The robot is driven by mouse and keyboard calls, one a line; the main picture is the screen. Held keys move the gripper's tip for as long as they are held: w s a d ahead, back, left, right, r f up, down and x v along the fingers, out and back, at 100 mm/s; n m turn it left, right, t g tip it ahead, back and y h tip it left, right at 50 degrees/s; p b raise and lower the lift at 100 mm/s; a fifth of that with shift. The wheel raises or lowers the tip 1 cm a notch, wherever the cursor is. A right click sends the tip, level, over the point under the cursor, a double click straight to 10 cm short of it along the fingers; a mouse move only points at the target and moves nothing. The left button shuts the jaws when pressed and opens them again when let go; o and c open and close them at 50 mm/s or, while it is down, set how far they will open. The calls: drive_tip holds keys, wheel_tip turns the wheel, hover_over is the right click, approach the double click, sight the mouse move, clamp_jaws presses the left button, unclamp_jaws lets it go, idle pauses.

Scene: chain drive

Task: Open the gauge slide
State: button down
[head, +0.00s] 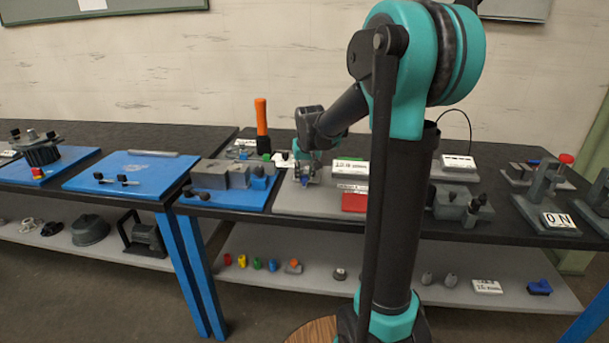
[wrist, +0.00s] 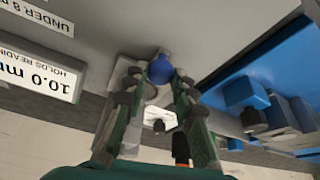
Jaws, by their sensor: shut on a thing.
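My gripper (head: 306,174) reaches down over a light grey board (head: 290,203) on the workbench. In the wrist view my gripper (wrist: 161,77) has its two fingers closed around a round blue knob (wrist: 159,67), which I take to be on the gauge slide. A pale, rounded grey part (wrist: 135,72) shows behind the fingers. The rest of the slide is hidden by the fingers, and I cannot tell how far it stands open. A white label reading 10.0 mm (head: 351,167) stands on the board, and it also shows in the wrist view (wrist: 42,77).
A blue board (head: 228,200) with grey blocks and blue parts lies just left of the grey board. A red block (head: 354,202) lies on the grey board's right side. An orange-handled tool (head: 261,122) stands upright behind. My arm hides part of the bench.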

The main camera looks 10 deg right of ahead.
drive_tip(key=s+a, duration=0.1)
drive_tip(key=s, duration=0.2)
drive_tip(key=s+a, duration=0.1)
drive_tip(key=s, duration=0.3)
drive_tip(key=s+a, duration=0.1)
drive_tip(key=s, duration=0.2)
drive_tip(key=shift+s+a, duration=0.25)
drive_tip(key=shift+s, duration=0.05)
drive_tip(key=c, duration=1.2)
unclamp_jaws()
drive_tip(key=v, duration=1.2)
